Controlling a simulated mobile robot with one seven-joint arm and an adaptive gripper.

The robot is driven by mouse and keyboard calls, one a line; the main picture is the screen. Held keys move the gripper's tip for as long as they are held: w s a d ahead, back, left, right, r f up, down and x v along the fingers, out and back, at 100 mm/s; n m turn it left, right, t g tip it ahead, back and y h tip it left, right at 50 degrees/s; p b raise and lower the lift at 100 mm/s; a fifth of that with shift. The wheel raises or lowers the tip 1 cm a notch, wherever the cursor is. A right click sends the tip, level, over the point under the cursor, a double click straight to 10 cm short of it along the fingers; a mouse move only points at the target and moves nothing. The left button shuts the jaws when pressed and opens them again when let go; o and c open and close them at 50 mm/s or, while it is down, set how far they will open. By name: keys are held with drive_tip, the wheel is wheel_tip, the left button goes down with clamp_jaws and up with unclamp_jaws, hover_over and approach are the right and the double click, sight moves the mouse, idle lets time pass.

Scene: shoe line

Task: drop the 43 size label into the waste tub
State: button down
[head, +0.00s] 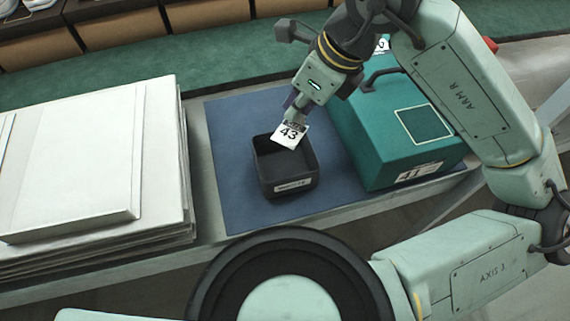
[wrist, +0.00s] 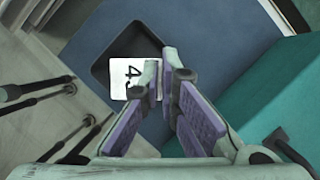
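The 43 size label (head: 290,134) is a small white card with a black number. My gripper (head: 297,106) is shut on its upper edge and holds it over the waste tub. The label also shows in the wrist view (wrist: 132,82) at the fingertips (wrist: 167,80), partly hidden by a finger. The waste tub (head: 286,187) is a dark, open-topped square container with a white label on its front. It stands on the blue mat below the label, and its visible inside looks empty. It also shows behind the label in the wrist view (wrist: 104,54).
A teal box (head: 372,140) with a handle and a 41 label stands right of the tub. A stack of white boards (head: 75,160) lies at the left. Shelves line the back.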

drive_tip(key=c, duration=1.7)
unclamp_jaws()
drive_tip(key=v, duration=1.2)
drive_tip(key=shift+r, duration=0.1)
drive_tip(key=shift+a, duration=0.1)
